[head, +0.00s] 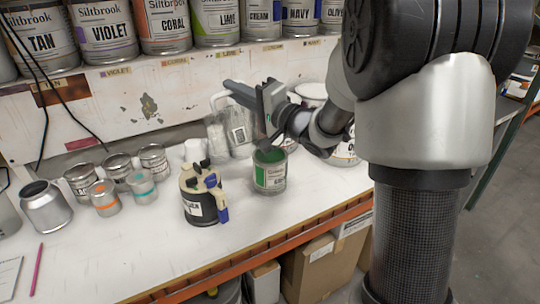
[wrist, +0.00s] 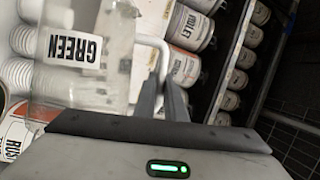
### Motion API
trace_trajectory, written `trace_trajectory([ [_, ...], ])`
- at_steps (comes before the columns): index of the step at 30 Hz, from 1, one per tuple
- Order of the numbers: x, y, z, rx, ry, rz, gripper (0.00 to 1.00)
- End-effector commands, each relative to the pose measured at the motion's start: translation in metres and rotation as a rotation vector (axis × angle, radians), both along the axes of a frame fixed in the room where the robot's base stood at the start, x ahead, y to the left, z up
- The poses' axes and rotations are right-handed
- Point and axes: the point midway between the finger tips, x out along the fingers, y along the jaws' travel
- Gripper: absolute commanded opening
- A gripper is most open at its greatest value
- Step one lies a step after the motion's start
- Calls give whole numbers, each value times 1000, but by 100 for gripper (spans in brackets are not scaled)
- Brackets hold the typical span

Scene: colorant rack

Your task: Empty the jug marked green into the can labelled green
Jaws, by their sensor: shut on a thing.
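The clear jug marked GREEN (wrist: 110,85) fills the left of the wrist view, with its white label turned by the camera's roll. My gripper (wrist: 163,88) is shut on its white handle (wrist: 150,42). In the head view my gripper (head: 232,88) is above the back of the bench, beside the can. The can labelled green (head: 270,176) stands upright and open on the bench, with green inside. A clear jug body (head: 239,133) with a label shows behind and left of this can. I cannot tell the held jug's exact tilt or whether liquid is in it.
Several small cans (head: 105,198) and a larger silver can (head: 46,207) are at the left. Labelled paint cans (head: 103,30) line the shelf above.

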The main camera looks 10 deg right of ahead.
Motion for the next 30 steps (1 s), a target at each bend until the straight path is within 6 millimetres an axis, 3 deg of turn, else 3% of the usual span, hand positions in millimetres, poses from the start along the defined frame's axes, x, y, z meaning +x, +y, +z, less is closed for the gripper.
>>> trace_trajectory([
  [21, 2, -9, -1, 65, 13, 0, 0],
  [23, -1, 4, 3, 5, -5, 6, 0],
  [24, -7, 27, 30, -82, -28, 12, 0],
  [25, -13, 46, 44, -154, -45, 15, 0],
  [27, -16, 63, 24, -320, -74, 7, 0],
  [30, -15, 65, 13, -385, -86, -1, 0],
])
